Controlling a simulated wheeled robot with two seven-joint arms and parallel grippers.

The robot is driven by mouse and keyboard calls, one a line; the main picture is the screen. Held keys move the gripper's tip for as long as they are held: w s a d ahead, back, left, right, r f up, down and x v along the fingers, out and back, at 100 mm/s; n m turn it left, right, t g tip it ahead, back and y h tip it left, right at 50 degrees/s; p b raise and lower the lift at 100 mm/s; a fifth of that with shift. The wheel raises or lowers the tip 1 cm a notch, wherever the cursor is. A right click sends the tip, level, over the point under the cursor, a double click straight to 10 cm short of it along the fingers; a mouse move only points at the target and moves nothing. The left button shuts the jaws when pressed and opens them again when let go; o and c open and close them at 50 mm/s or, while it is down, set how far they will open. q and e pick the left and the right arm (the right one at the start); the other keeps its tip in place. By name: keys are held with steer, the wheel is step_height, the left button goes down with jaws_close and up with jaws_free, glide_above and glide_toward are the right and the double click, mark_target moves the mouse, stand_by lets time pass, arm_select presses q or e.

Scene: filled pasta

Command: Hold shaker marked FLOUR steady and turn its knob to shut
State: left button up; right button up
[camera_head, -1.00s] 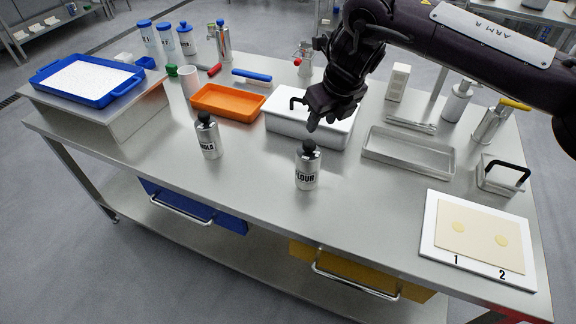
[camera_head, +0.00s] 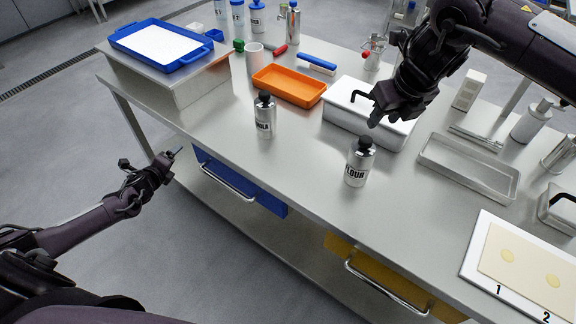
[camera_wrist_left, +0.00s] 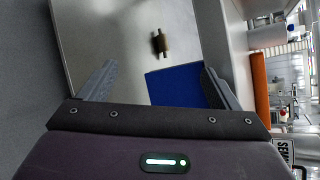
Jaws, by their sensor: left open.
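The FLOUR shaker (camera_head: 358,166) is a steel bottle with a black knob (camera_head: 365,143) on top. It stands upright on the steel table near the front edge. My right gripper (camera_head: 376,120) hovers just above and beyond it, in front of the white lidded box, apart from the knob; its jaw opening cannot be made out. My left gripper (camera_head: 170,158) is off the table's front left side, far from the shaker. In the left wrist view its fingers (camera_wrist_left: 158,80) are spread with nothing between them.
A second labelled shaker (camera_head: 265,117) stands left of the FLOUR one. Behind are an orange tray (camera_head: 262,84) and the white box (camera_head: 340,98). A steel tray (camera_head: 425,161) lies right. A blue drawer (camera_head: 235,185) and yellow drawer (camera_head: 375,278) sit under the front edge.

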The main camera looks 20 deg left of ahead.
arm_select(q)
steer(key=w+d+r+m+t, duration=0.1)
steer(key=w+r, duration=0.1)
steer(key=r, duration=0.2)
steer(key=w+d+r+m+t+h, duration=0.1)
steer(key=w+r+m, duration=0.1)
steer(key=r, duration=0.3)
steer(key=w+d+r+m+t+h, duration=0.1)
steer(key=w+r+t, duration=0.1)
steer(key=w+r, duration=0.2)
steer(key=shift+w+d+r+m, duration=0.15)
steer(key=shift+d+r+m, duration=0.25)
steer(key=shift+r, duration=0.05)
steer(key=w+d+r+m+t+h, duration=0.1)
steer(key=d+r+m+t+h, duration=0.3)
steer(key=r, duration=0.6)
steer(key=w+d+r+m+h, duration=0.25)
steer(key=r+m, duration=0.25)
steer(key=r, duration=0.5)
steer(key=m+g+h, duration=0.8)
steer(key=m, duration=0.2)
glide_toward(349, 164)
steer(key=x, duration=0.5)
steer(key=shift+w+r, duration=0.1)
steer(key=shift+r, duration=0.05)
steer(key=shift+d, duration=0.25)
steer(key=x, duration=0.7)
steer(key=shift+w+d, duration=0.1)
steer(key=shift+w, duration=0.1)
steer(key=shift+c, duration=0.5)
